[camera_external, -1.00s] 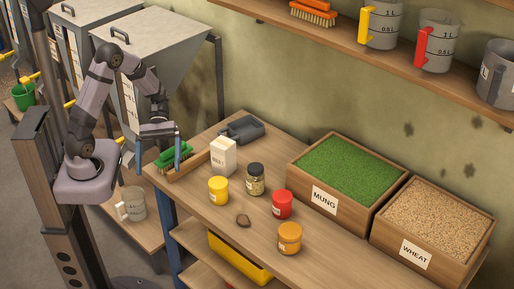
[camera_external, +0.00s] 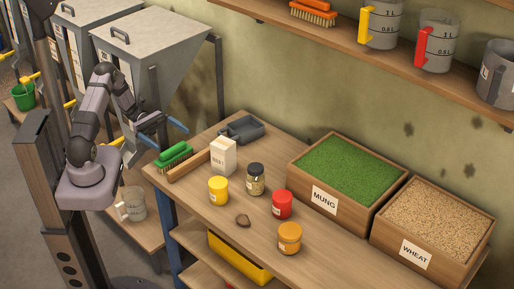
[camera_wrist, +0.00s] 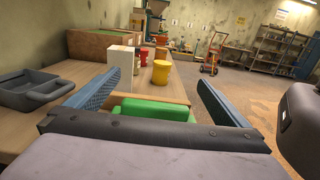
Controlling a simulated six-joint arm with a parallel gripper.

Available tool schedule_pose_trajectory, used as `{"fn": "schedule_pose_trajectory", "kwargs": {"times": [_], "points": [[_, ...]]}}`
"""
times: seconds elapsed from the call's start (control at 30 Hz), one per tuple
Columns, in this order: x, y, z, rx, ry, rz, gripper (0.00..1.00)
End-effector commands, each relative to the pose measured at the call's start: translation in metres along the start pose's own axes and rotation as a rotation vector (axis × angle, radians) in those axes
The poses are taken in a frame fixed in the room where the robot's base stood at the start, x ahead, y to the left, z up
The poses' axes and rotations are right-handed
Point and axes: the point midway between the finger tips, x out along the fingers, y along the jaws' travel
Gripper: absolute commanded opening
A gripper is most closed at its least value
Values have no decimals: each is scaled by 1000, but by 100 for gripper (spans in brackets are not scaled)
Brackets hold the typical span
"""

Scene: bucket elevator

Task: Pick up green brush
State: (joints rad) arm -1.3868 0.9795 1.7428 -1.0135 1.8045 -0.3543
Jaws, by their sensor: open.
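The green brush (camera_external: 175,151) has a green top and pale bristles, and lies at the left end of the wooden table behind a low wooden strip (camera_external: 189,166). My gripper (camera_external: 165,133) is open and empty, just above and left of the brush. Its blue fingers are apart and tilted, pointing to the right rather than straight down. In the wrist view, the green top of the brush (camera_wrist: 152,107) shows low between the blue fingers of my gripper (camera_wrist: 162,78), partly hidden by the gripper body. Its bristles are hidden there.
A white carton (camera_external: 223,156) and a dark scoop (camera_external: 242,128) stand close right of the brush. Yellow (camera_external: 218,191), dark-lidded (camera_external: 255,180), red (camera_external: 282,205) and orange (camera_external: 289,238) jars stand farther right. A mung crate (camera_external: 345,170) and a wheat crate (camera_external: 437,217) fill the right side.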

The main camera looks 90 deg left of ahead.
Motion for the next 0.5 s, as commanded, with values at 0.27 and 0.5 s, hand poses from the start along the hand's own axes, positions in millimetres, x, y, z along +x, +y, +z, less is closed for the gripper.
{"fn": "schedule_pose_trajectory", "kwargs": {"times": [0.27,0.5], "points": [[0,0,-38,-1,0,-1,100],[0,0,-53,1,2,-2,100]]}}
